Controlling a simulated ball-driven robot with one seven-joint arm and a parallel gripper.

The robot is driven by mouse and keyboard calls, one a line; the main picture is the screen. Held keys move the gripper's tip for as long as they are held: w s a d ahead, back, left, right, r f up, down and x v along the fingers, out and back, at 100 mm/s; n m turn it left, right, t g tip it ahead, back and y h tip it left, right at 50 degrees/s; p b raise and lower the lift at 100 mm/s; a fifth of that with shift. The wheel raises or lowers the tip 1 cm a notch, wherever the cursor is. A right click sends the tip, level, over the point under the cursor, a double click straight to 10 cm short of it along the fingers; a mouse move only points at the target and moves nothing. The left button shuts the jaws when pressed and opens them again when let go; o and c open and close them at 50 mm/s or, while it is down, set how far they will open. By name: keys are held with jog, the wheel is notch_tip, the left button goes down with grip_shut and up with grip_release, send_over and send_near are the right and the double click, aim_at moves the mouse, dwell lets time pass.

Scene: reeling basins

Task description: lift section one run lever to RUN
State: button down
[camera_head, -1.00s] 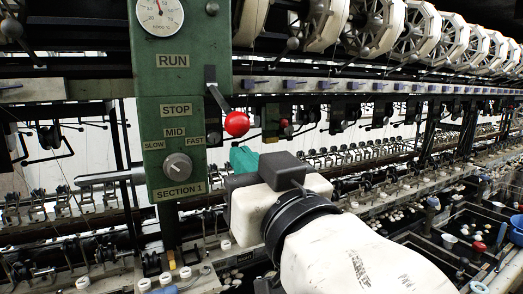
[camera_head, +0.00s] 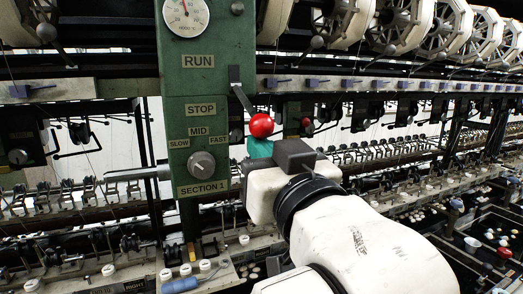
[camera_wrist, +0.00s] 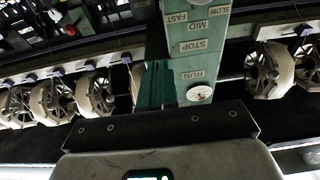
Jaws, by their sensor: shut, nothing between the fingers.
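The green section 1 panel (camera_head: 197,135) stands upright left of centre, labelled RUN (camera_head: 198,61) above and STOP (camera_head: 200,109) below. The run lever is a dark arm on the panel's right edge, slanting down and right to a red ball (camera_head: 262,125), a little below STOP height. My gripper (camera_head: 259,147) has teal fingers, shut and empty, directly below the ball in the picture. Whether they touch it I cannot tell. In the wrist view the fingers (camera_wrist: 156,85) lie beside the upside-down panel (camera_wrist: 205,45); the red ball is not visible there.
A speed knob (camera_head: 202,163) sits low on the panel and a round gauge (camera_head: 186,15) at its top. A metal rod (camera_head: 137,173) sticks out left. White reels (camera_head: 400,30) line the top. Basins (camera_head: 487,240) lie at lower right.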

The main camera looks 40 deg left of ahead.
aim_at(265, 118)
jog(key=shift+r, duration=0.2)
jog(key=shift+s+d+r+p, duration=0.1)
jog(key=shift+d+r+p, duration=0.1)
jog(key=shift+r+p, duration=0.65)
jog(key=shift+s+d+r+p, duration=0.1)
jog(key=shift+d+r+p, duration=0.1)
jog(key=shift+r+p, duration=0.6)
jog(key=shift+r, duration=0.1)
jog(key=shift+r+p, duration=1)
jog(key=shift+r, duration=0.2)
jog(key=shift+f+b, duration=0.6)
jog(key=shift+f, duration=0.25)
